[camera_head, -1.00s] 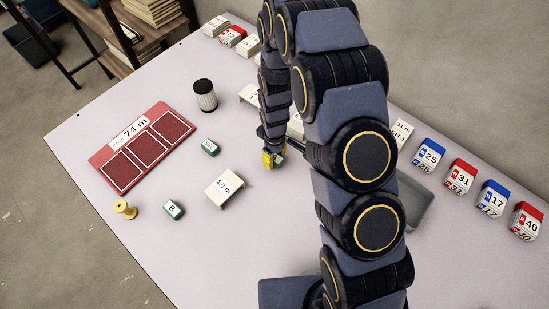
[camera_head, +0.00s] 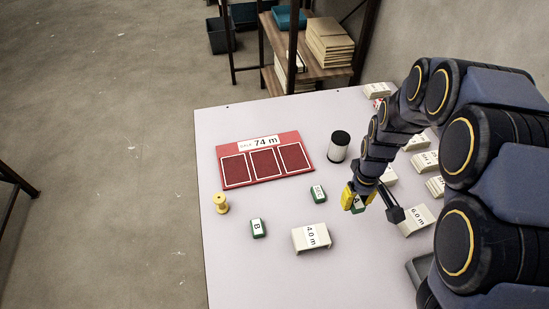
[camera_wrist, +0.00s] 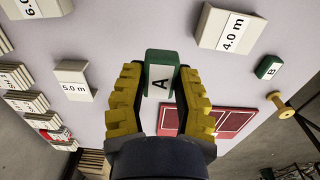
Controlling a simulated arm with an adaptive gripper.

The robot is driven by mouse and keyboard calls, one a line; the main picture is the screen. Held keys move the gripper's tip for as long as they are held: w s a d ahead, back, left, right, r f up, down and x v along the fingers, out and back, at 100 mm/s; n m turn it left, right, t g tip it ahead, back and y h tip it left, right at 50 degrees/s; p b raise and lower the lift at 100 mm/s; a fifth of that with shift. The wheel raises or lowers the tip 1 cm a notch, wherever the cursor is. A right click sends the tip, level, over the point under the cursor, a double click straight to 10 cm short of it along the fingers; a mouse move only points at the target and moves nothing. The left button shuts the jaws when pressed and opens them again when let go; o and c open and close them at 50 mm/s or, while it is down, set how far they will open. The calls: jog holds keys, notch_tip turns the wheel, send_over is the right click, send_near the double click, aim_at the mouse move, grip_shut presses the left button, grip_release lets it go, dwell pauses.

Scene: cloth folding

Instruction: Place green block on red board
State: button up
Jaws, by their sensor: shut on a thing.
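The red board (camera_head: 235,171) lies at the left of the table, with three dark panels and a "74 m" label; it also shows in the wrist view (camera_wrist: 245,110), partly behind a finger. My gripper (camera_head: 357,196) is shut on a green block marked "A" (camera_head: 358,205), to the right of the board. In the wrist view the green block (camera_wrist: 160,62) sits between the yellow fingertips of my gripper (camera_wrist: 160,88). Two other green blocks lie on the table: one marked "B" (camera_head: 258,228) and one near the board (camera_head: 318,193), its letters hard to read.
A white "4.0 m" block (camera_head: 311,238) lies in front of the board. A yellow spool (camera_head: 221,203) stands left of block B. A black-topped white cylinder (camera_head: 339,146) stands right of the board. White label blocks (camera_head: 417,219) lie near my arm. The front-left table is clear.

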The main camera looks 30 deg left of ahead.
jog(key=s+a+r, duration=0.1)
jog(key=a+r, duration=0.1)
jog(key=a, duration=0.7)
send_over(265, 165)
jog(key=f, duration=0.7)
jog(key=shift+s+d+f, duration=0.2)
jog(key=shift+s+f, duration=0.05)
jog(key=shift+f, duration=0.1)
jog(key=shift+w+a+f, duration=0.2)
jog(key=shift+w+f, duration=0.05)
jog(key=shift+f, duration=1.7)
jog(key=shift+f, duration=0.15)
jog(key=o, duration=0.8)
